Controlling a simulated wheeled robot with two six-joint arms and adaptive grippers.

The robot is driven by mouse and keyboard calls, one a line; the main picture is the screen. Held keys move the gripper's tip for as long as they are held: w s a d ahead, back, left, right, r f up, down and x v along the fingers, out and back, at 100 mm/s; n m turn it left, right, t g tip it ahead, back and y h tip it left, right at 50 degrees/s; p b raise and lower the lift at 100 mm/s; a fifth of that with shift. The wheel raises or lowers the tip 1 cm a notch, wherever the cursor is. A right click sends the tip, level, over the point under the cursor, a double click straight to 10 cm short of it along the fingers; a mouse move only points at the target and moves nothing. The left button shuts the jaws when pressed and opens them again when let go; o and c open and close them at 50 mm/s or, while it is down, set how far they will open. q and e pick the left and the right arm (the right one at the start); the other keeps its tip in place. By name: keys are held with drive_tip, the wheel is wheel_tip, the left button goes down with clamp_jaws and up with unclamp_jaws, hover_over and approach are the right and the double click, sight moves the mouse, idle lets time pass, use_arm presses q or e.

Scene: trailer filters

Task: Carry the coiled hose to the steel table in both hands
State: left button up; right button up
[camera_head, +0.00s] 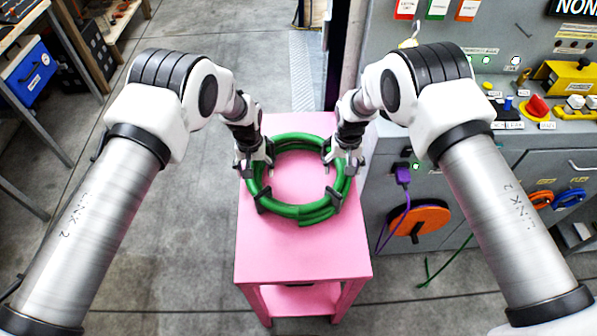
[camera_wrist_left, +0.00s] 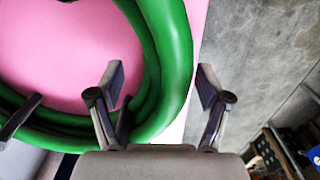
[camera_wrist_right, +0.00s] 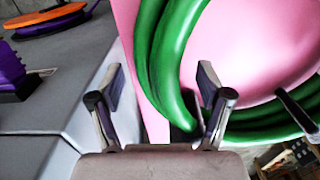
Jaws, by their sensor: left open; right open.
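The coiled green hose (camera_head: 298,211) lies flat as a ring on a pink stand (camera_head: 300,255), with dark bands around it. My left gripper (camera_head: 255,167) is open at the coil's left side; in the left wrist view its fingers (camera_wrist_left: 160,88) stand on either side of the hose (camera_wrist_left: 170,50). My right gripper (camera_head: 343,165) is open at the coil's right side; in the right wrist view its fingers (camera_wrist_right: 160,88) straddle the hose (camera_wrist_right: 172,50). Neither gripper is closed on it. I cannot identify the steel table for certain.
A grey control cabinet (camera_head: 480,170) with buttons and an orange reel (camera_head: 418,220) stands close on the right of the pink stand. A workbench with a blue case (camera_head: 28,72) is at far left. The concrete floor (camera_head: 190,240) left of the stand is clear.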

sight(253, 163)
use_arm(q)
drive_tip(key=shift+s+f, duration=0.1)
drive_tip(key=shift+f, duration=0.6)
use_arm(e)
drive_tip(key=shift+s+f, duration=0.1)
drive_tip(key=shift+f, duration=0.6)
use_arm(q)
clamp_jaws()
use_arm(e)
clamp_jaws()
